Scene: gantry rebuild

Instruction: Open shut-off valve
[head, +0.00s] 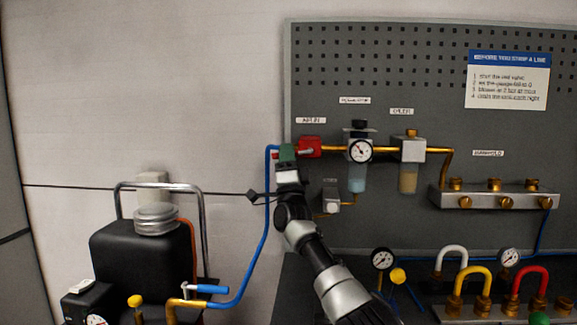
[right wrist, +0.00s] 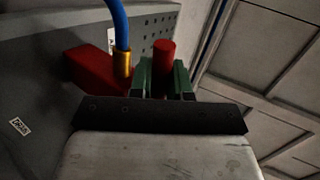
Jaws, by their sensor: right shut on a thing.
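The red valve block (head: 309,147) sits at the left edge of the grey panel, under a small label, with the blue hose running to it. In the right wrist view, the red block (right wrist: 95,68) stands left of a brass hose fitting (right wrist: 124,64). My right gripper (head: 287,153) is at the valve's left side, its green fingers shut on the red handle (right wrist: 164,54), which sticks up between them. In the head view the gripper mostly hides the handle. My left gripper is out of view.
Right of the red valve are a gauge (head: 360,151), filter bowls and a brass pipe to a manifold (head: 495,197). A black tank (head: 140,262) with a metal frame stands at lower left. The wall at upper left is clear.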

